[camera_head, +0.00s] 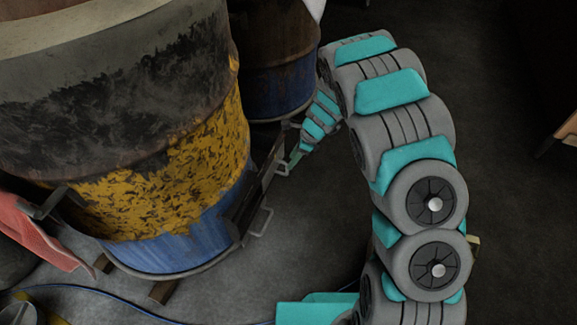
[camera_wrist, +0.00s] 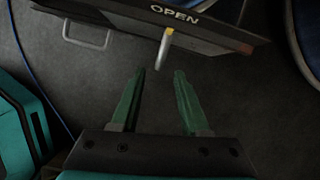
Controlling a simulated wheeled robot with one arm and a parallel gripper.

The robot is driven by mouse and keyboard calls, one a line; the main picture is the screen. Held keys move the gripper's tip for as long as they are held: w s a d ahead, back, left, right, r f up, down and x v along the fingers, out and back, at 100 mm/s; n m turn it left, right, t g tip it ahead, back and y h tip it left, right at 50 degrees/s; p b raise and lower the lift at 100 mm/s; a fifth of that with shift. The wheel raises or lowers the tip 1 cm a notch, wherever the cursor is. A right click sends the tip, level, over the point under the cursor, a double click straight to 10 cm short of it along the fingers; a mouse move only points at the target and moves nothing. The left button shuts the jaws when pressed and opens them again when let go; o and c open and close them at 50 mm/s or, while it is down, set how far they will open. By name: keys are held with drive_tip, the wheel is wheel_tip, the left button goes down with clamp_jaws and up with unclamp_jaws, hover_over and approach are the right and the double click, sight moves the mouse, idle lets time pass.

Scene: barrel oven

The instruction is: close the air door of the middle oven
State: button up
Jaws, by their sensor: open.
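A large barrel oven (camera_head: 165,150), black above, yellow in the middle and blue at the base, fills the left of the head view. A dark metal air door assembly (camera_head: 246,205) sits low on its right side. In the wrist view the dark panel (camera_wrist: 215,32) reads "OPEN". A bar handle (camera_wrist: 84,36) is at its left, and a pale upright handle (camera_wrist: 164,48) with a yellowish top is near its middle. My gripper (camera_wrist: 157,82) is open and empty. The upright handle lies just beyond the fingertips, roughly between them, apparently apart. In the head view my gripper (camera_head: 296,157) is beside the door.
A second barrel (camera_head: 280,75) stands behind. A red cloth (camera_head: 35,230) hangs at the left. A blue cable (camera_head: 100,294) runs over the floor, and wooden blocks (camera_head: 164,290) lie under the large barrel. The dark floor (camera_head: 510,200) to the right is mostly clear.

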sight(287, 172)
drive_tip(key=x, duration=0.5)
drive_tip(key=shift+s+a+f, duration=0.1)
drive_tip(key=shift+a+f, duration=0.05)
drive_tip(key=shift+f, duration=0.25)
drive_tip(key=shift+c, duration=0.2)
clamp_jaws()
idle(0.9)
